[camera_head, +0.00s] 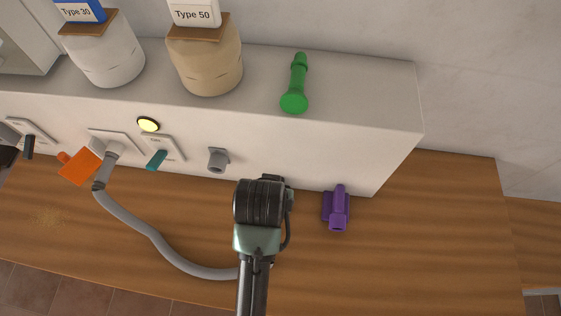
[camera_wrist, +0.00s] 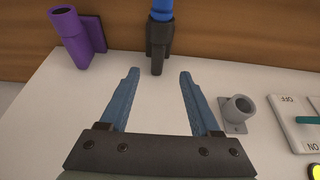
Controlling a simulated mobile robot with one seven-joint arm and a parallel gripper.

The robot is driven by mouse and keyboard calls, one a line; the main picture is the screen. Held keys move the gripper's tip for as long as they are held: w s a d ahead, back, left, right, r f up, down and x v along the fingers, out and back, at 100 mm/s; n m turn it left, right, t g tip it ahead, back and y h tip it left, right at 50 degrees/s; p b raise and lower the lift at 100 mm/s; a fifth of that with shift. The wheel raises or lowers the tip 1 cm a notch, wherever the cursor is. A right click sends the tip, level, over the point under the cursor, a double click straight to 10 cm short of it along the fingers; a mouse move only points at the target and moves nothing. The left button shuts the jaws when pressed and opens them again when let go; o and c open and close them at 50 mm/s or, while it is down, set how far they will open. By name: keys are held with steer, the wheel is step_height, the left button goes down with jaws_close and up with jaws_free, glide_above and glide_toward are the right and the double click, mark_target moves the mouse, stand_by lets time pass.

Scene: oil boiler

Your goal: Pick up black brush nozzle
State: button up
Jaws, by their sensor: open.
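The black brush nozzle (camera_wrist: 158,38) appears to be the dark piece with a blue round end (camera_wrist: 161,9) at the top centre of the wrist view. My gripper (camera_wrist: 158,73) is open, with its two blue-grey fingers spread. The nozzle's lower tip shows between and just beyond the fingertips, and I see no finger touching it. How far apart they are in depth I cannot tell. In the head view my arm covers the area between the grey socket and the purple nozzle, so the black nozzle and my fingers cannot be made out there.
A purple nozzle (camera_head: 338,210) is near the box's (camera_head: 345,150) right front. A green nozzle (camera_head: 297,85) lies on top, beside two jars (camera_head: 105,50) (camera_head: 207,60). A grey socket (camera_head: 217,160), switches and a grey hose (camera_head: 150,235) are to the left. The wooden surface (camera_head: 440,240) is clear at right.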

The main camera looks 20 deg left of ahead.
steer(key=shift+p+x, duration=0.75)
steer(key=shift+x, duration=4.3)
steer(key=shift+w+d, duration=0.1)
steer(key=shift+w, duration=0.1)
steer(key=shift+r, duration=0.1)
jaws_close()
